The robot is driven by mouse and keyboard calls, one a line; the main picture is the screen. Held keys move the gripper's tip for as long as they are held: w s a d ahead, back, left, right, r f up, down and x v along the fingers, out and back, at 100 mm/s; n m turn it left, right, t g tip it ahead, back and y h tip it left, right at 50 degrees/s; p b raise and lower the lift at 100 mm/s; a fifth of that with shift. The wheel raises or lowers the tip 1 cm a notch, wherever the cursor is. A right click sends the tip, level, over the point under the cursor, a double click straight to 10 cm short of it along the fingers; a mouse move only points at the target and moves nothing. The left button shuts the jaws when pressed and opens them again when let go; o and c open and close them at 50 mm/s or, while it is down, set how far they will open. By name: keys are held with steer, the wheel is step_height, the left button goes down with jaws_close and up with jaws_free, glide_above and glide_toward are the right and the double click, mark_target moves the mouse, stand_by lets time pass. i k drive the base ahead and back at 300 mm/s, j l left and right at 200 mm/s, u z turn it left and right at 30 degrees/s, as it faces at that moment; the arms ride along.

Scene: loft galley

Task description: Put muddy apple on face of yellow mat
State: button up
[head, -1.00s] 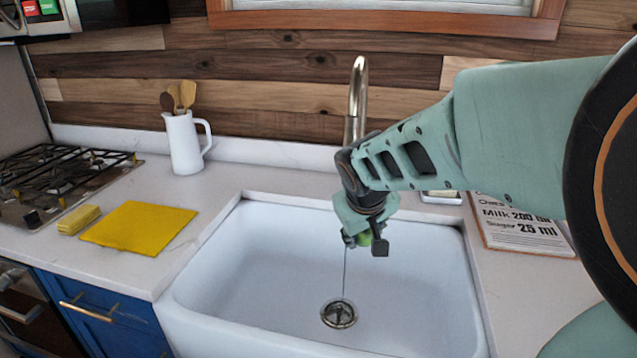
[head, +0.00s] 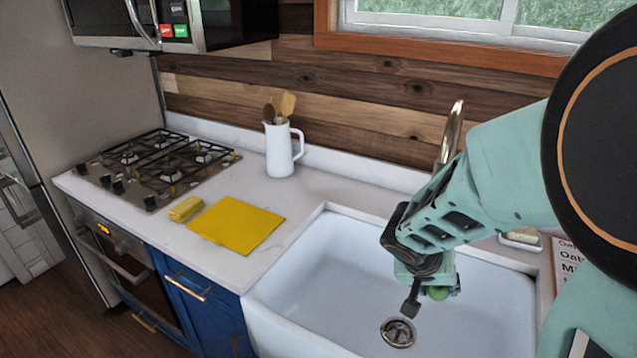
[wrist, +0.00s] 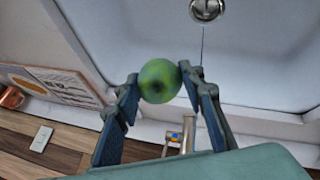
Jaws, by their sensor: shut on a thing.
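The apple (wrist: 159,81) is green with darker smudges. My gripper (wrist: 160,92) is shut on it, with a finger on each side in the wrist view. In the head view the apple (head: 438,293) shows partly below my gripper (head: 430,288), held above the white sink. The yellow mat (head: 237,224) lies flat on the counter left of the sink. Its top face is bare. My gripper is to the right of the mat, apart from it.
The sink (head: 310,262) lies between my gripper and the mat side of the counter. A yellow sponge (head: 186,209) sits beside the mat's left corner. A white pitcher with utensils (head: 281,150) stands behind the mat. The stove (head: 155,165) is at left; the faucet (head: 452,130) rises behind my arm.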

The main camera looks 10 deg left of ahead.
mark_target(236, 222)
steer(key=k+j, duration=0.15)
steer(key=j, duration=0.2)
steer(key=k+j+z, duration=0.1)
steer(key=j, duration=0.2)
steer(key=k+j, duration=0.25)
steer(key=j+z, duration=0.2)
steer(key=j, duration=0.55)
steer(key=i+j, duration=0.1)
steer(key=j, duration=0.2)
steer(key=i+j+z, duration=0.1)
steer(key=j, duration=0.25)
steer(key=i+j, duration=0.25)
steer(key=j, duration=0.15)
steer(key=i+j+z, duration=0.15)
steer(key=i+j, duration=0.35)
steer(key=j, duration=0.3)
steer(key=i+z, duration=0.05)
